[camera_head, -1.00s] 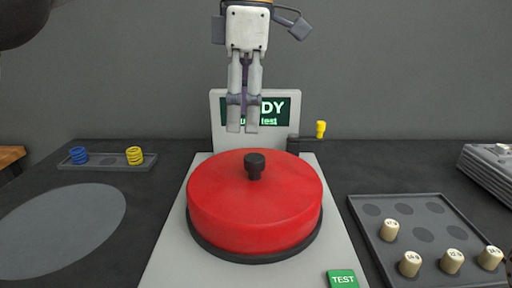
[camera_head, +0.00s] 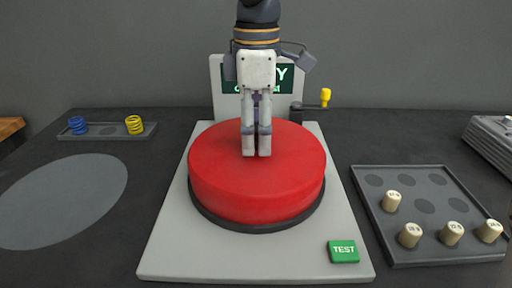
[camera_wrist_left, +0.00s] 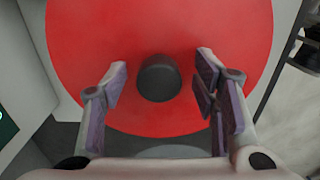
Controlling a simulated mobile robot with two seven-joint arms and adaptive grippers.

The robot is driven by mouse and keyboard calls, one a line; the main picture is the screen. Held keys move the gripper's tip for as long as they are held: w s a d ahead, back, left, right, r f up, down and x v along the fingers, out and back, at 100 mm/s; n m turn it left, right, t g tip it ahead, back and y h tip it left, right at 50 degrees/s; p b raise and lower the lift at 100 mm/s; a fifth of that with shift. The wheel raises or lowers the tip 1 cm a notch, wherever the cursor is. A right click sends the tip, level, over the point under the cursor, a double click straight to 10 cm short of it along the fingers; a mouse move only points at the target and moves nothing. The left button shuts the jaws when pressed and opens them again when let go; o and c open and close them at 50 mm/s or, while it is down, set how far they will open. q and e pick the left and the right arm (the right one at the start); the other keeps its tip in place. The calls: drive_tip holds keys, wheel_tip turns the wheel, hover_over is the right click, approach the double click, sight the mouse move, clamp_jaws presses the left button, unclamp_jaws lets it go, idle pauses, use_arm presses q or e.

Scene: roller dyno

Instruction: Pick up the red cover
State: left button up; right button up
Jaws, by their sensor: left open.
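The red cover (camera_head: 256,182) is a round, flat-topped lid on a dark ring on the grey machine base. My left gripper (camera_head: 256,154) is over the middle of the cover and hides its black knob in the head view. In the left wrist view the red cover (camera_wrist_left: 160,30) fills much of the picture, and the black knob (camera_wrist_left: 159,78) shows between the two fingers. My left gripper (camera_wrist_left: 162,82) is open, with a gap between each finger and the knob. My right gripper is not in view.
A screen (camera_head: 285,79) stands behind the cover, with a yellow-handled crank (camera_head: 325,98) beside it. A green TEST button (camera_head: 343,251) is at the front right. A tray (camera_head: 432,255) with several pale cylinders lies right. A spring tray (camera_head: 108,132) and a grey disc (camera_head: 62,200) lie left.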

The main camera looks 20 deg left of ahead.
use_arm(q)
clamp_jaws()
drive_tip(key=shift+r, duration=0.1)
